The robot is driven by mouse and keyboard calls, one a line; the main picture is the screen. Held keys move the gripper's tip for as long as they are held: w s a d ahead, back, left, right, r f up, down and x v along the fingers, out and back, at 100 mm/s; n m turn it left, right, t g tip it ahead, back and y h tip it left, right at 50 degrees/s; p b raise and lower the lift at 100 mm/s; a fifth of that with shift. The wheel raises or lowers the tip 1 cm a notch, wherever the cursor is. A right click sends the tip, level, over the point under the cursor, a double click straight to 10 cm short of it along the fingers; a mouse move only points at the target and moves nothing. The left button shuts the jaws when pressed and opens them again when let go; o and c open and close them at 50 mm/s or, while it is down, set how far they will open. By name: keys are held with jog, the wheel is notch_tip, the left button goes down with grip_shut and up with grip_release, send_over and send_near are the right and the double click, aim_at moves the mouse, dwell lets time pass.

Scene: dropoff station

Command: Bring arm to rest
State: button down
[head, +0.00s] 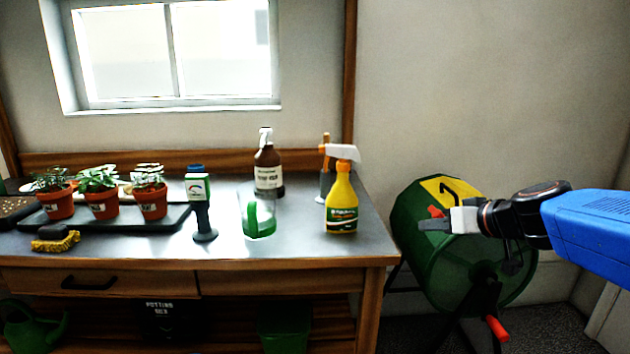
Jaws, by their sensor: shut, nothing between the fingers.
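My gripper (432,225) is at the right of the head view, at the end of my arm, which reaches in from the right edge. Its fingers point left, are shut, and hold nothing. The arm is stretched out roughly level. The gripper appears in front of the green drum (420,205) and to the right of the workbench's right edge. It touches nothing that I can make out.
The drum has a red handle (497,329).

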jog(key=s+a+f+g+h, duration=0.1)
jog(key=s+a+f+g, duration=0.1)
jog(key=s+f, duration=0.35)
jog(key=s+a+f+g, duration=0.2)
jog(key=s, duration=0.6)
jog(key=s+d+f+m+g+h, duration=0.2)
jog(key=s+d+f+h, duration=0.2)
jog(key=s, duration=0.7)
notch_tip(320, 180, down, 2)
jog(key=shift+d+f, duration=0.25)
jog(key=shift+d, duration=0.85)
